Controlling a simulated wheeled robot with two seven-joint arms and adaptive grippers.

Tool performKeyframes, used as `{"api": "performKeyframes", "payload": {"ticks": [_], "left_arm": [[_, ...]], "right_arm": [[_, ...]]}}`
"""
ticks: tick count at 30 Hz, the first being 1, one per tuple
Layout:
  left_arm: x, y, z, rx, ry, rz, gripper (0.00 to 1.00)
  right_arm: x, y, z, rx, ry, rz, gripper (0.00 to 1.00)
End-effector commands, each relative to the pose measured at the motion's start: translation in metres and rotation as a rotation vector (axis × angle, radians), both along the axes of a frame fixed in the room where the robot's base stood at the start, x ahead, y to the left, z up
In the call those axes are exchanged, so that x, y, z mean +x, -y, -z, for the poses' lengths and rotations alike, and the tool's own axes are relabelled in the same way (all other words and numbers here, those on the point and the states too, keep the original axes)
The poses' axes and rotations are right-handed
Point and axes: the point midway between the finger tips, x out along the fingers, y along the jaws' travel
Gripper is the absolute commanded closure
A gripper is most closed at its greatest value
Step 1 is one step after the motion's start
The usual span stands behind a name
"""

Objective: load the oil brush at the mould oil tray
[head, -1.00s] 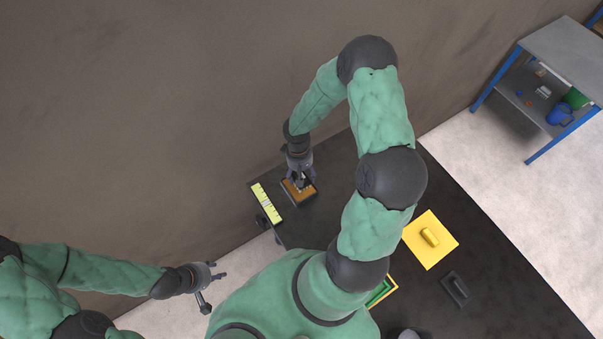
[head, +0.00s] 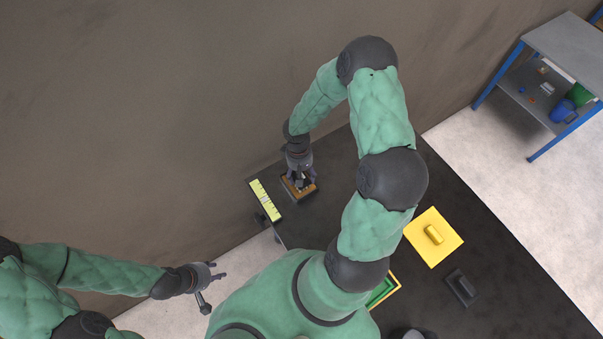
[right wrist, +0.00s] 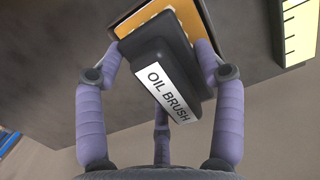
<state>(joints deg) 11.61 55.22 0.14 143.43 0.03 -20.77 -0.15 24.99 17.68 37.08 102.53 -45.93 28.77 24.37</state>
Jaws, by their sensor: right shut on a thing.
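The oil brush (right wrist: 165,68) is a dark block with a white "OIL BRUSH" label, held between the fingers of my right gripper (right wrist: 160,70) in the right wrist view. The mould oil tray (head: 309,194) is a small dark-edged tray with an orange-brown inside, and its inside also shows in the right wrist view (right wrist: 140,18). My right gripper (head: 300,183) points down over the tray in the head view, with the brush at or just above it; contact cannot be made out. My left gripper (head: 212,278) is open and empty, away from the table at the lower left.
A yellow-green scale strip (head: 265,200) lies left of the tray at the table's edge. A yellow float (head: 433,237), a dark handled tool (head: 461,287) and a green-lined frame (head: 385,291) lie on the black table (head: 500,270). A blue-legged shelf (head: 560,60) stands beyond.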

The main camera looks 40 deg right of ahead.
Motion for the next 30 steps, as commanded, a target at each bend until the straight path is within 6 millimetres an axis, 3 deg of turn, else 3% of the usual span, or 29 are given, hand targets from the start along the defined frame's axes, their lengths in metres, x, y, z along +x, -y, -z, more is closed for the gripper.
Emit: {"api": "performKeyframes", "payload": {"ticks": [30], "left_arm": [[-0.0001, 0.0000, 0.0091, 0.000, 0.000, 0.000, 0.60]], "right_arm": [[0.0000, 0.0001, 0.0089, 0.000, 0.000, 0.000, 0.57]]}}
